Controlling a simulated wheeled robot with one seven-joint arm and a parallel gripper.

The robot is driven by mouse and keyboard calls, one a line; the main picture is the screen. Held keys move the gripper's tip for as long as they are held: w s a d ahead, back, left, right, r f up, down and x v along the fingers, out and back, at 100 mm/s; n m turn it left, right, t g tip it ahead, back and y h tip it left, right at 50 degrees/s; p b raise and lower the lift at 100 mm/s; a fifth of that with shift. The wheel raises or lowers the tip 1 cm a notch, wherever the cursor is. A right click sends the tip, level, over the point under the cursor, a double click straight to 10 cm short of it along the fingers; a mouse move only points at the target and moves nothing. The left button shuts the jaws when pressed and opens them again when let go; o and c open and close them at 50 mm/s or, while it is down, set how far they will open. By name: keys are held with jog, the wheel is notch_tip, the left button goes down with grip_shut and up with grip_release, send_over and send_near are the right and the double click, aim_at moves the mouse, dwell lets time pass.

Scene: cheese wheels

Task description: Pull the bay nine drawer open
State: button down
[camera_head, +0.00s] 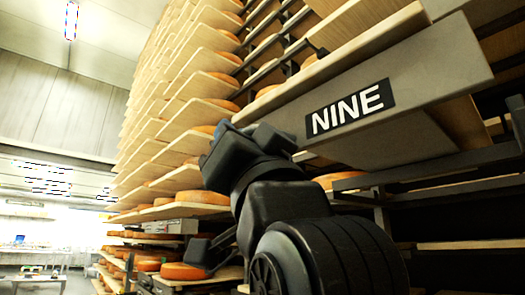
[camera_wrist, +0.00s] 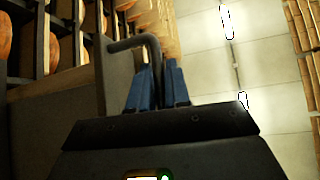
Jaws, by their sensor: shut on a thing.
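The bay nine drawer has a grey front (camera_head: 430,75) with a black "NINE" label (camera_head: 350,108), at the upper right of the head view. In the wrist view, a grey panel (camera_wrist: 50,115) with a dark bent bar handle (camera_wrist: 128,44) stands at the left. My gripper (camera_wrist: 158,75) has its blue fingers shut on the handle, near its bent end. I cannot tell how far out the drawer stands.
Wooden shelves with orange cheese wheels (camera_head: 183,271) rise in tall stacks at the left and behind the drawer. Dark rack rails (camera_head: 430,165) run below the drawer front. The floor at the far left (camera_head: 40,272) looks open, with a table (camera_head: 35,278) there.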

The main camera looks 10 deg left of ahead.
dwell(0.3)
jog(key=c, duration=1.2)
grip_release()
jog(key=b+v, duration=0.2)
jog(key=v, duration=0.5)
jog(key=shift+s+d+f, duration=0.15)
jog(key=shift+s+f, duration=0.1)
jog(key=shift+f, duration=0.05)
